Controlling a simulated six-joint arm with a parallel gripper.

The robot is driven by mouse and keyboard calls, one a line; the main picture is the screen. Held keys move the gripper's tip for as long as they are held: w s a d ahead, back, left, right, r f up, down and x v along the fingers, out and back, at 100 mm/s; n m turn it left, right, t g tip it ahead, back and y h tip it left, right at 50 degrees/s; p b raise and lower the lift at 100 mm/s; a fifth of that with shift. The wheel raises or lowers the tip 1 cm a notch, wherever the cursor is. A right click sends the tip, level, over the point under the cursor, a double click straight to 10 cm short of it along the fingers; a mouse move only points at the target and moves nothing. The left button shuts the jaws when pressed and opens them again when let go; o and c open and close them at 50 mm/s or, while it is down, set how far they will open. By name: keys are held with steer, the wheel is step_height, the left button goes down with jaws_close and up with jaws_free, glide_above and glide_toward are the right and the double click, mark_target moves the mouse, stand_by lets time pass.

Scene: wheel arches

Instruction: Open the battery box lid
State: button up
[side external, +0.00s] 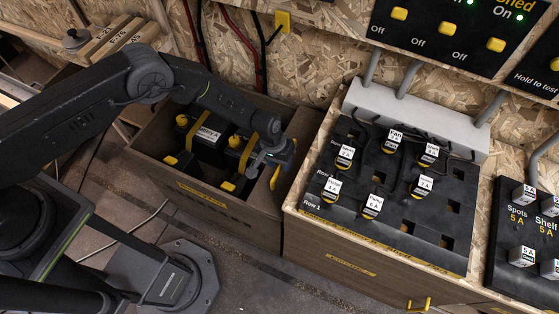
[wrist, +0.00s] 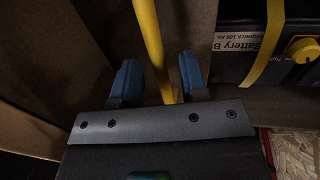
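The battery box (side external: 225,205) is a brown wooden box with a yellow label on its front. Its top is uncovered, and black batteries with yellow straps show inside. I cannot make out a separate lid with certainty; a brown panel (side external: 285,112) rises at the back. My gripper (side external: 272,160) is at the right end of the box, over its opening. In the wrist view its two blue fingertips (wrist: 158,78) stand apart on either side of a yellow bar (wrist: 150,40), with gaps visible. A yellow piece (side external: 275,178) also shows beside my gripper in the side view.
Battery B (wrist: 235,50), with a yellow strap and knob, is right of my gripper in the wrist view. A fuse board (side external: 400,215) stands close to the box's right. A switch panel (side external: 460,35) and cables are on the wall behind.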

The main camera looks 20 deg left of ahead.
step_height(320, 180, up, 14)
steer(key=a, duration=0.2)
steer(key=shift+a+f, duration=0.25)
steer(key=shift+a, duration=0.1)
stand_by(0.4)
steer(key=s+a+r+t, duration=0.15)
steer(key=a+r, duration=0.25)
steer(key=r, duration=0.5)
steer(key=s+a+r, duration=0.2)
steer(key=a+r, duration=0.2)
steer(key=r, duration=0.5)
steer(key=s+a+r+t, duration=0.15)
steer(key=a+r, duration=0.25)
steer(key=r, duration=0.5)
steer(key=s+a+r+t, duration=0.1)
steer(key=s+a+r, duration=0.1)
steer(key=s, duration=0.4)
steer(key=s+a+r+y, duration=0.1)
steer(key=s+a+r, duration=0.2)
steer(key=s+a, duration=0.2)
steer(key=s+a+r+t+y, duration=0.1)
steer(key=s+a+r, duration=0.1)
steer(key=s, duration=0.6)
steer(key=shift+s+a+r+t, duration=0.25)
steer(key=shift+a+r+t, duration=0.1)
steer(key=shift+a, duration=0.45)
